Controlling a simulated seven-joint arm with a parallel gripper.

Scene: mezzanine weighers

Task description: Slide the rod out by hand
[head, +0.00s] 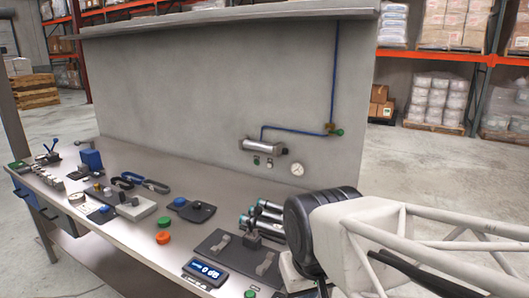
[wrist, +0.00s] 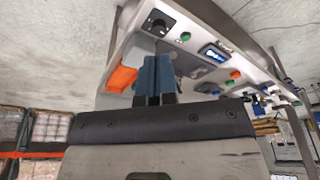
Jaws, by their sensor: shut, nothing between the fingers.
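A silver cylinder (head: 262,146) is fixed level on the grey back panel, with a dark fitting at its right end. I cannot clearly make out a rod on it. Several dark and silver cylinders with teal bands (head: 264,212) lie side by side on the bench, partly hidden by my arm. My gripper (wrist: 153,78) shows in the wrist view with its two blue fingers shut and empty. It is over the bench, apart from both cylinder sets as far as I can see. Its fingertips are hidden behind my arm in the head view.
A blue tube (head: 290,130) runs from the wall cylinder to a brass valve (head: 330,129); a gauge (head: 297,169) sits below. The bench holds a digital scale (head: 205,272), a dark plate (head: 229,258), and orange and green buttons. An orange bin (wrist: 121,78) is beside my fingers in the wrist view.

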